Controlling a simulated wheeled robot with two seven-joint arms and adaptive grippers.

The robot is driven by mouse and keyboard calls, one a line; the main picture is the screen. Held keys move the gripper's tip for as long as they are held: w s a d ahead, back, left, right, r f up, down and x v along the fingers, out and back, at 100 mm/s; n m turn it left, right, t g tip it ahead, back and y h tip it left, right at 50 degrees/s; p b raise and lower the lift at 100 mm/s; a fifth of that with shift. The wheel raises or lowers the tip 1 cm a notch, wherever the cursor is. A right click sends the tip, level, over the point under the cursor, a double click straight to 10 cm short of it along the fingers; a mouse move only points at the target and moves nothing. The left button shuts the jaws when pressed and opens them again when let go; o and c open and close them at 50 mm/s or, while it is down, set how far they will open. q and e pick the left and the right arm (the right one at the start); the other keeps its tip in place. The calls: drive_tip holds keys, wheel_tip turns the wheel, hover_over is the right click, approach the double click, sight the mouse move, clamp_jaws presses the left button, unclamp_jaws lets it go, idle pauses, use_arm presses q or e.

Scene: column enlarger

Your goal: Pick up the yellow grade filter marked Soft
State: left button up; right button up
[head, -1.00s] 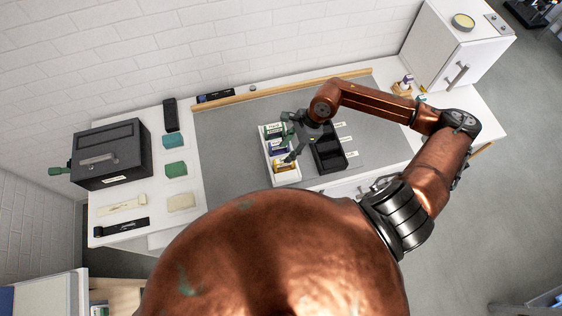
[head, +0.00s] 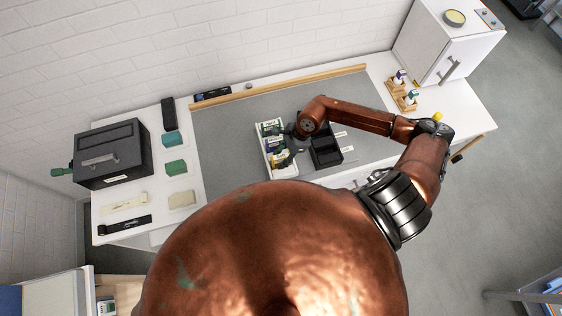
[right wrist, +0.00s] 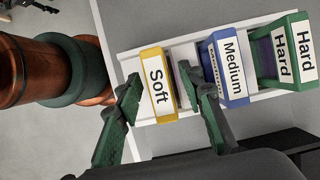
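The yellow grade filter marked Soft (right wrist: 158,86) stands in a white tray (right wrist: 128,68), in the end slot beside the blue Medium filter (right wrist: 230,70). Green Hard filters (right wrist: 288,55) stand at the other end. In the head view the tray (head: 285,175) is partly covered by my right gripper (head: 277,146). In the right wrist view my right gripper (right wrist: 160,80) is open, one finger on each side of the Soft filter; whether the fingers touch it I cannot tell. My left gripper is not in view.
A black compartment tray (head: 326,152) sits just right of the white tray. A dark box (head: 108,155) and green and cream pieces lie at the left. A wooden rack with small bottles (head: 404,92) stands by the white cabinet (head: 440,45). The grey mat (head: 225,135) has free room.

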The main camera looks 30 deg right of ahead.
clamp_jaws()
drive_tip(key=shift+r, duration=0.1)
idle(0.6)
drive_tip(key=shift+w+r+b, duration=0.1)
drive_tip(key=shift+r+b, duration=0.3)
drive_tip(key=shift+r, duration=0.05)
wheel_tip(320, 180, up, 2)
drive_tip(key=shift+b, duration=0.75)
drive_tip(key=s+d+r, duration=0.8)
drive_tip(key=s+r, duration=0.2)
drive_tip(key=s, duration=0.1)
drive_tip(key=shift+s, duration=0.35)
